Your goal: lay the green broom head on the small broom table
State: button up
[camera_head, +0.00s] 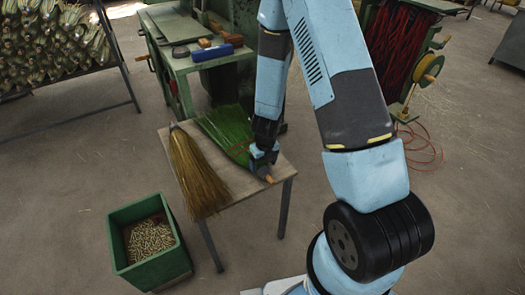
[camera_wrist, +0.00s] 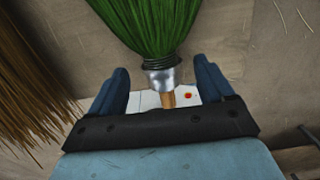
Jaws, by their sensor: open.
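The green broom head (camera_head: 228,127) lies on the small broom table (camera_head: 240,192), its bristles toward the back. In the wrist view the green broom head (camera_wrist: 150,25) has a dark binding, a metal collar and a short wooden stub. My gripper (camera_head: 262,160) is at its collar end, low over the table. In the wrist view my gripper (camera_wrist: 166,80) is open, with one blue finger on each side of the collar and a visible gap at both. The head's underside is hidden, and so is part of its collar end in the head view.
A tan broom head (camera_head: 195,172) lies left of the green one on the same table. A green bin (camera_head: 150,243) of small pieces stands on the floor at front left. A green machine bench (camera_head: 195,55) stands close behind the table. A rack of bundles (camera_head: 52,40) is at back left.

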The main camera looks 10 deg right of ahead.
jog(key=s+d+r+n+t+y, duration=0.15)
jog(key=r+n, duration=0.65)
jog(key=r, duration=0.8)
jog(key=s+d+r+n+y, duration=0.1)
jog(key=s+r+n, duration=0.2)
jog(key=r+n, duration=0.85)
jog(key=s+d+r+n+t+h, duration=0.1)
jog(key=s+d+r+n, duration=0.3)
jog(key=s+r+n, duration=0.2)
jog(key=s+d+r+n+t+h, duration=0.2)
jog(key=s+r+n, duration=0.4)
jog(key=s+r, duration=0.5)
notch_tip(320, 180, up, 3)
jog(key=shift+s+d+r+n, duration=0.2)
jog(key=shift+d+n, duration=0.15)
jog(key=shift+d, duration=0.55)
